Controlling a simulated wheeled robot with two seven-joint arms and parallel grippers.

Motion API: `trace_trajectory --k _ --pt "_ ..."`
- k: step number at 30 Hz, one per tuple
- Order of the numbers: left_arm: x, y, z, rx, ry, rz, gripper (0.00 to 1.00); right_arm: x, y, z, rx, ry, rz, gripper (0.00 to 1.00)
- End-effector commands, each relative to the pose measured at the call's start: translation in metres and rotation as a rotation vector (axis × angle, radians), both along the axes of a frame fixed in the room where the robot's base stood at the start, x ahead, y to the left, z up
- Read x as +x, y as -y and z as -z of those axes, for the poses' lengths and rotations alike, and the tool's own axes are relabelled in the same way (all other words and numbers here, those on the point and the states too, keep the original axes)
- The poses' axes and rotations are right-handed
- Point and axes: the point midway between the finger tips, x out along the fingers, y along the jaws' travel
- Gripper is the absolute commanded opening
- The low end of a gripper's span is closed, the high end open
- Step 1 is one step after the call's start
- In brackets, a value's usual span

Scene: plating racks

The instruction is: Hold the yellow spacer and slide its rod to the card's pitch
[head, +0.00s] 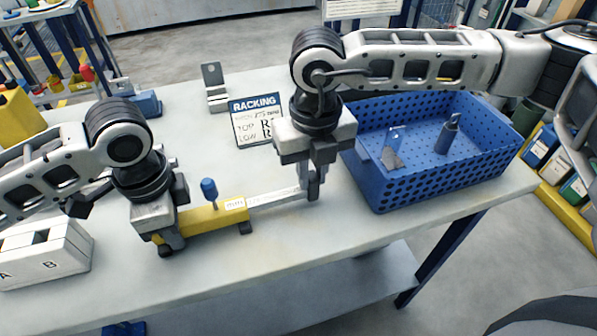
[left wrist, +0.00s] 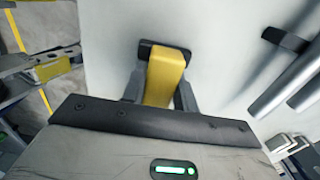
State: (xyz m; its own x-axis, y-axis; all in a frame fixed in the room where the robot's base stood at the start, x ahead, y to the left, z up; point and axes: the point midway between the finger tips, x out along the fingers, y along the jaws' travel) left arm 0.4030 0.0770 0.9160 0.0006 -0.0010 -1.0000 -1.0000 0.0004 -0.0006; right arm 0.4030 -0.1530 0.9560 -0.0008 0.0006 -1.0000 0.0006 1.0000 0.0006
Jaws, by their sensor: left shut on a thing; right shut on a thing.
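The yellow spacer (head: 207,219) lies on the light table, with a blue knob (head: 209,188) on top and dark feet. My left gripper (head: 168,240) is shut on its left end; the yellow body also shows between the fingers in the left wrist view (left wrist: 163,78). The spacer's pale flat rod (head: 272,198) sticks out to the right, with markings too small to read. My right gripper (head: 314,188) is shut on the rod's far end. The racking card (head: 257,118) lies behind the rod; its pitch line is too blurred to read, partly hidden by my right gripper.
A blue perforated crate (head: 440,180) with a few metal parts stands at the right. A grey metal bracket (head: 214,88) stands behind the card. A white box marked A and B (head: 45,254) is at the front left. The table's front edge is close to the spacer.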

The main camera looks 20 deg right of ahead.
Motion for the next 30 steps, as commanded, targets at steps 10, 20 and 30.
trace_trajectory --k 10,20,30 --pt "0.0 -0.001 0.0 0.002 -0.001 -0.001 0.0 0.0 0.0 0.0 -0.001 0.001 0.001 0.4" --pt "0.0 0.0 0.0 0.001 0.0 -0.001 0.0 0.001 -0.001 -0.015 0.0 0.004 0.0 0.4" --pt "0.0 0.0 0.0 0.0 0.0 0.0 0.0 0.001 -0.001 -0.086 0.0 0.004 0.001 0.4"
